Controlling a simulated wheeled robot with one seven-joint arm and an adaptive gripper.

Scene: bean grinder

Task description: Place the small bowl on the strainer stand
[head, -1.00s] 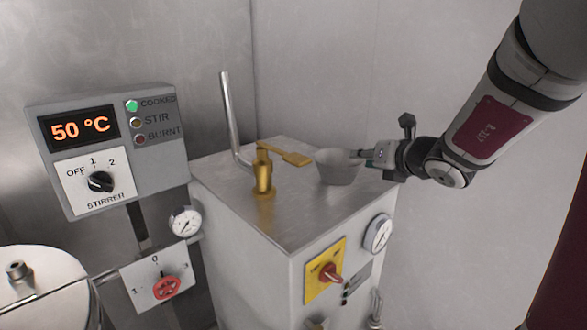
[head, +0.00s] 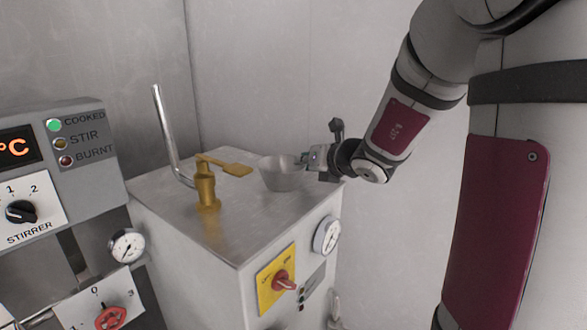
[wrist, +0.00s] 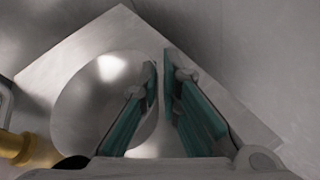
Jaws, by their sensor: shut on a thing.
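The small bowl (head: 282,177) is grey and round, upright over the right part of the steel machine's top. I cannot tell whether it touches that top. My gripper (head: 304,161) is shut on the bowl's right rim. In the wrist view, the bowl (wrist: 84,108) lies at the left, with one finger of my gripper (wrist: 160,66) inside it and the other outside. I cannot make out a strainer stand in these views.
The steel machine's top (head: 245,218) carries a brass spout with a lever (head: 206,188) left of the bowl, and a bent metal pipe (head: 165,135) behind. A control panel (head: 65,165) stands at the left. Walls close in behind.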

